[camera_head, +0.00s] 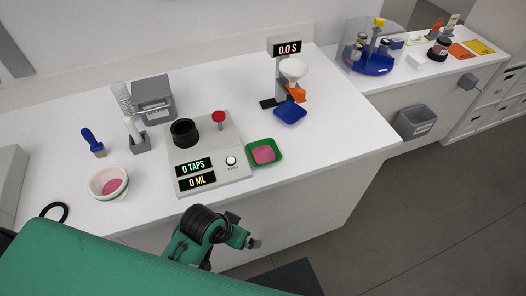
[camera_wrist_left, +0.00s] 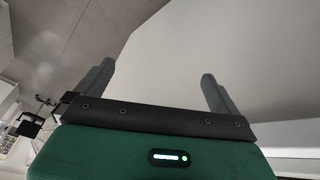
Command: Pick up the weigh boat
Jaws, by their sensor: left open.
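Two shallow square dishes on the white counter could be the weigh boat, and I cannot tell which it is. A green dish (camera_head: 252,160) with pink matter in it sits just right of the grey tap-and-volume machine. A blue dish (camera_head: 291,114) sits farther back, below the white funnel. My left gripper shows in the left wrist view (camera_wrist_left: 157,73), its two grey fingers wide apart with nothing between them. In the head view my green arm is at the front edge, apart from both dishes. My right gripper is not in view.
The machine (camera_head: 210,152) reads 0 TAPS and 0 ML. A white bowl (camera_head: 108,193) with pink inside and a blue-handled brush (camera_head: 91,141) stand left of it. The funnel stand (camera_head: 283,72) reads 0.0 S. A blue carousel (camera_head: 370,64) is at the back right. The counter's right front is clear.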

